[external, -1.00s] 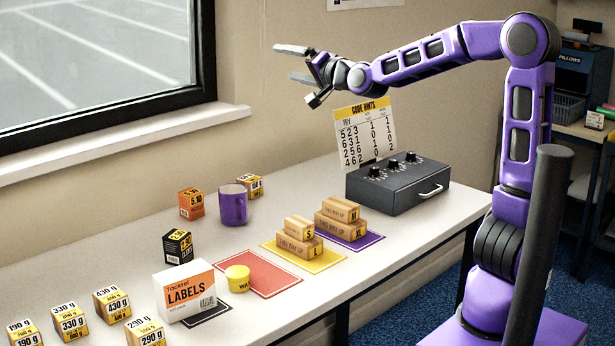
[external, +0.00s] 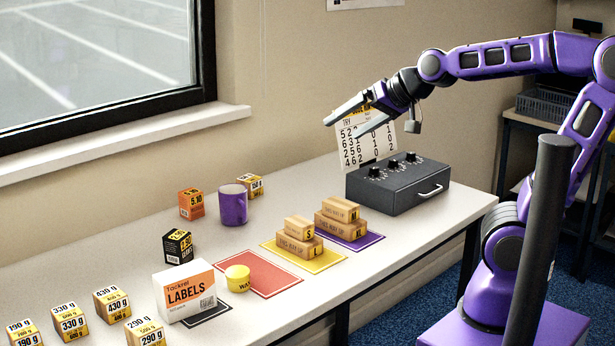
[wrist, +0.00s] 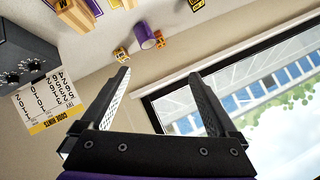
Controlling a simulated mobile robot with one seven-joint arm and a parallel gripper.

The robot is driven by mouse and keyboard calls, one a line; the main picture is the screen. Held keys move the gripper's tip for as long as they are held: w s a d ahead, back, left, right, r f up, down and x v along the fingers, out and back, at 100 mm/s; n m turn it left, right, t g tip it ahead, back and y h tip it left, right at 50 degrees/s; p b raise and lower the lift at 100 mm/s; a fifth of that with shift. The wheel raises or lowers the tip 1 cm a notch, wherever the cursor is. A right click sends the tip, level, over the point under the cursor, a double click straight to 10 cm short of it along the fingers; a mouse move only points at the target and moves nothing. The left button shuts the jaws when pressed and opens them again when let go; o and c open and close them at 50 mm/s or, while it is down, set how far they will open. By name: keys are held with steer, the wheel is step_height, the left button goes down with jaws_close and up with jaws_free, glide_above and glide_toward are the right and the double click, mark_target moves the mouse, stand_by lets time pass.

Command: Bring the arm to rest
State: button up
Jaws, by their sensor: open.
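My gripper (external: 343,127) is in the air above the back of the table, in front of the code hints card (external: 366,140). Its two fingers are spread apart with nothing between them. In the wrist view the open fingers of my gripper (wrist: 160,85) point toward the wall and window, with the table upside down at the top. My purple arm reaches in from the right, bent at the elbow. The gripper touches nothing that I can see, and it hides part of the card's top in the external view.
A dark box with knobs (external: 398,184) stands below my gripper. Stacked cartons (external: 341,211) sit on the yellow mat (external: 328,262) and purple mat. A purple cup (external: 233,206), a labels box (external: 185,292) and several small cartons stand farther left. The window (wrist: 240,100) is behind the table.

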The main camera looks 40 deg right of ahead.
steer(key=s+f+n+g+h, duration=0.3)
steer(key=s+f+g, duration=0.1)
steer(key=s, duration=1)
steer(key=shift+s+d+f+n+p, duration=0.2)
steer(key=shift+s+f+n+p, duration=0.15)
steer(key=shift+f, duration=0.3)
